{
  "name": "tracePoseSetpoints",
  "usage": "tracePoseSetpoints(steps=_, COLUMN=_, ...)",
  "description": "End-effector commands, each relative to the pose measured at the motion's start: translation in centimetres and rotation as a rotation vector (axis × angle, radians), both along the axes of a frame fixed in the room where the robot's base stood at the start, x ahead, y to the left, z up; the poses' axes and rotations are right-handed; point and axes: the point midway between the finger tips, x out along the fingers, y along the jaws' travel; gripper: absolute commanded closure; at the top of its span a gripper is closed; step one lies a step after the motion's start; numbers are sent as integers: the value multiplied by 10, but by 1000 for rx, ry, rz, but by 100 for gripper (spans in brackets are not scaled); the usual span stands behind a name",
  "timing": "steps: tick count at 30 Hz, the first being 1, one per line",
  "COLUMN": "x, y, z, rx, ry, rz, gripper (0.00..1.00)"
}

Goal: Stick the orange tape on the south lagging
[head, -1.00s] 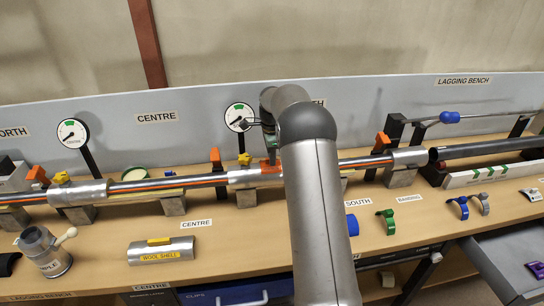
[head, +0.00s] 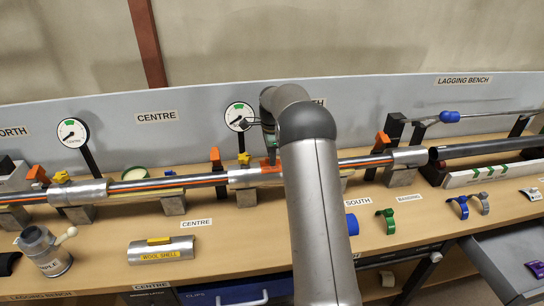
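A silver pipe (head: 210,179) with an orange stripe runs left to right on stands across the bench. My gripper (head: 271,152) is above the pipe near its middle, partly hidden by my arm. A small orange piece (head: 271,166) is right under my gripper, at the silver collar (head: 245,178); it may be the orange tape, but I cannot tell whether it is held or on the pipe. My arm covers the pipe stretch behind the SOUTH label (head: 357,202). Pipe shows again to the right of my arm (head: 366,161). The fingers are too small and hidden to read.
Two gauges (head: 72,132) (head: 239,117) stand behind the pipe. Orange upright levers (head: 216,158) (head: 382,142) rise beside it. A wool shell (head: 161,250), a can (head: 45,251) and coloured clips (head: 387,220) lie in front. An open drawer (head: 500,262) juts out at right.

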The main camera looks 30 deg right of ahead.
Motion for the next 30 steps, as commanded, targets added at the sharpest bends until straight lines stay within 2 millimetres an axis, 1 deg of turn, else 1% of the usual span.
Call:
tracePoseSetpoints(steps=1, x=-1, y=0, z=-3, rx=1, ry=5, rz=0, gripper=66)
tracePoseSetpoints(steps=10, x=0, y=0, z=-1, rx=1, ry=2, rz=0, gripper=65)
tracePoseSetpoints(steps=14, x=0, y=0, z=8, rx=0, ry=-1, rz=0, gripper=65)
tracePoseSetpoints(steps=17, x=1, y=0, z=24, rx=0, ry=-3, rz=0, gripper=65)
tracePoseSetpoints(steps=20, x=1, y=0, z=47, rx=-1, ry=-4, rz=-1, gripper=65)
tracePoseSetpoints(steps=24, x=1, y=0, z=83, rx=-1, ry=-4, rz=0, gripper=65)
tracePoseSetpoints(steps=30, x=1, y=-1, z=131, rx=0, ry=-1, rz=0, gripper=65)
